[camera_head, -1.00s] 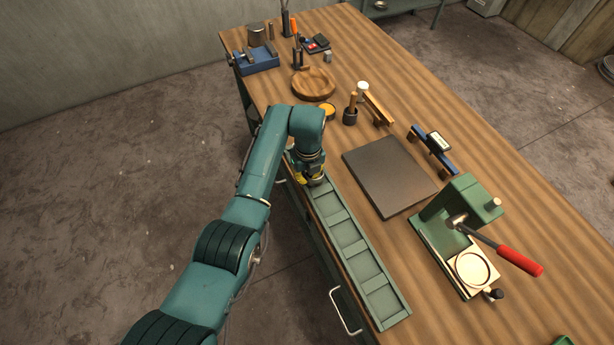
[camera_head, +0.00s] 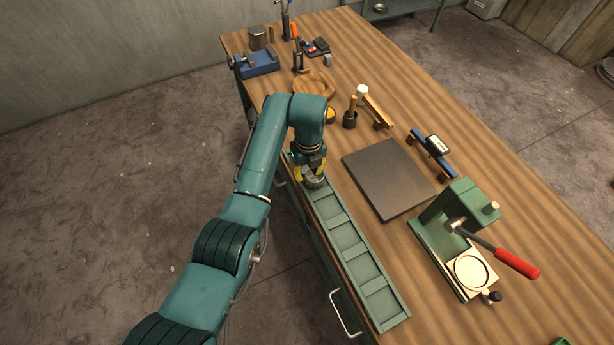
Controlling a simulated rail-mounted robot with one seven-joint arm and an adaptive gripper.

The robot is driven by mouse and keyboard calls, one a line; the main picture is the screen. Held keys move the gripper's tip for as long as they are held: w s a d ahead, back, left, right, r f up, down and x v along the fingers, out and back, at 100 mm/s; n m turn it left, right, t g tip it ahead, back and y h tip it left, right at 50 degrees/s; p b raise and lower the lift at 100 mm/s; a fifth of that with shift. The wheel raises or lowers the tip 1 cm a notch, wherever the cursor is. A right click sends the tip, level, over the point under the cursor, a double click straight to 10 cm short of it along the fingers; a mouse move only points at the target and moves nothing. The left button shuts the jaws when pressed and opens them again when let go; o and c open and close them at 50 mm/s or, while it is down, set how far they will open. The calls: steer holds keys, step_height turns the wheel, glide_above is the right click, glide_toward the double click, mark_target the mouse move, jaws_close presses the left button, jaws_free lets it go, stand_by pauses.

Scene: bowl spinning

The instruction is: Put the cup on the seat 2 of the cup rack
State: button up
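The green cup rack (camera_head: 362,262) is a long tray with several compartments along the near left edge of the workbench. A small grey cup (camera_head: 315,182) sits upright near the rack's far end, where it looks set in a compartment. I cannot tell exactly which compartment, because my arm and gripper cover that end. My gripper (camera_head: 311,174), with yellow fingers, is right above the cup. The fingers appear spread, one at each side of the cup's top. The nearer compartments are empty.
A dark square plate (camera_head: 389,177) lies right of the rack.

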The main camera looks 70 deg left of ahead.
step_height(320, 180, up, 8)
steer(key=shift+p, duration=0.35)
steer(key=shift+w, duration=0.1)
steer(key=w+d+r+n+t+y, duration=0.25)
steer(key=w+d+r, duration=0.2)
steer(key=w, duration=0.35)
steer(key=w+d+r+n+t+y, duration=0.25)
steer(key=w+d, duration=0.25)
steer(key=w, duration=0.3)
steer(key=w+d+r+n+t, duration=0.2)
steer(key=w+d+r+t, duration=0.1)
steer(key=d+r, duration=0.3)
steer(key=w+d+r+n+t, duration=0.2)
steer(key=d+r+t, duration=0.15)
steer(key=d, duration=0.35)
steer(key=s+d+r+n+t+h, duration=0.1)
steer(key=s+d+r+n+t, duration=0.15)
steer(key=d+r, duration=0.4)
steer(key=s+d+r+n+t+h, duration=0.1)
steer(key=d+r+n+t, duration=0.15)
steer(key=d+r, duration=0.4)
steer(key=s+d+r+n+t+h, duration=0.3)
steer(key=s+d+r+t, duration=0.3)
steer(key=s+d+r, duration=0.2)
steer(key=s+d, duration=0.2)
steer(key=d, duration=0.2)
steer(key=shift+s+h, duration=0.15)
steer(key=shift+h, duration=0.25)
